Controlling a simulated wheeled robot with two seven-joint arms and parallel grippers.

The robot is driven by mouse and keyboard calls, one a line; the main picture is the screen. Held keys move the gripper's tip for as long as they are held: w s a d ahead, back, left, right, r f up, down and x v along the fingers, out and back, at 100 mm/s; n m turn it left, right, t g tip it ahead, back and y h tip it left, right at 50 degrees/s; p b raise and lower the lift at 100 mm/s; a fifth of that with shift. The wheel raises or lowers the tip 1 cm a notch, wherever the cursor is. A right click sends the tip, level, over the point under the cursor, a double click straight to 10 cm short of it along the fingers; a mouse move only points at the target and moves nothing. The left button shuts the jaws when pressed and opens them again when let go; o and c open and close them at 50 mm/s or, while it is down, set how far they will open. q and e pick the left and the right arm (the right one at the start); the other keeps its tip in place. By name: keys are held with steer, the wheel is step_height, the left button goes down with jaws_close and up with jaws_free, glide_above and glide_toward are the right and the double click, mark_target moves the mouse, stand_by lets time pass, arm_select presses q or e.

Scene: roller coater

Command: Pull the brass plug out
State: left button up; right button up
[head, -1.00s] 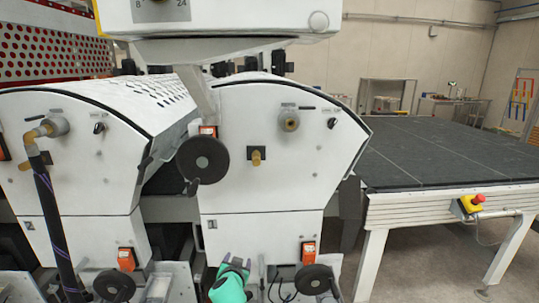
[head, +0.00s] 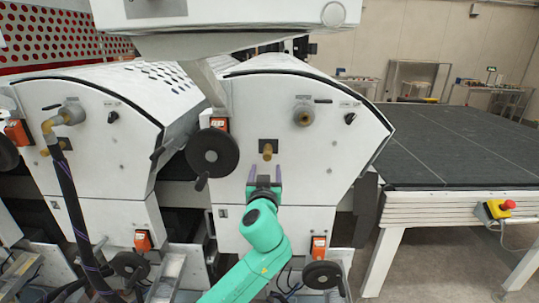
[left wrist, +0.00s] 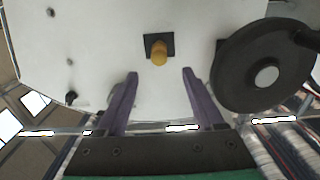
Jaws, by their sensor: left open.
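The brass plug (head: 267,151) sticks out of a dark square plate on the white front panel of the right machine unit. It also shows in the left wrist view (left wrist: 159,53), seated in its plate. My left gripper (head: 265,172) is just below the plug in the head view, with its purple fingers pointing up towards it. In the left wrist view the fingers (left wrist: 159,76) are spread apart and empty, with the plug beyond the gap between their tips. No contact with the plug shows. My right gripper is not in view.
A black handwheel (head: 216,153) stands out from the panel left of the plug. A brass fitting (head: 303,115) sits above right. A black hose (head: 72,200) hangs at left. A dark flat conveyor table (head: 455,145) with a red-yellow emergency stop (head: 500,208) is at right.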

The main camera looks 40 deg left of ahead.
mark_target(267, 158)
arm_select(q)
steer(key=x, duration=0.5)
steer(key=shift+w+a, duration=0.15)
steer(key=shift+w, duration=0.05)
steer(key=b+x, duration=0.1)
steer(key=x, duration=0.2)
steer(key=shift+f, duration=0.15)
steer(key=shift+w+a, duration=0.15)
steer(key=shift+w, duration=0.2)
steer(key=shift+s, duration=0.1)
steer(key=shift+b, duration=0.5)
stand_by(0.3)
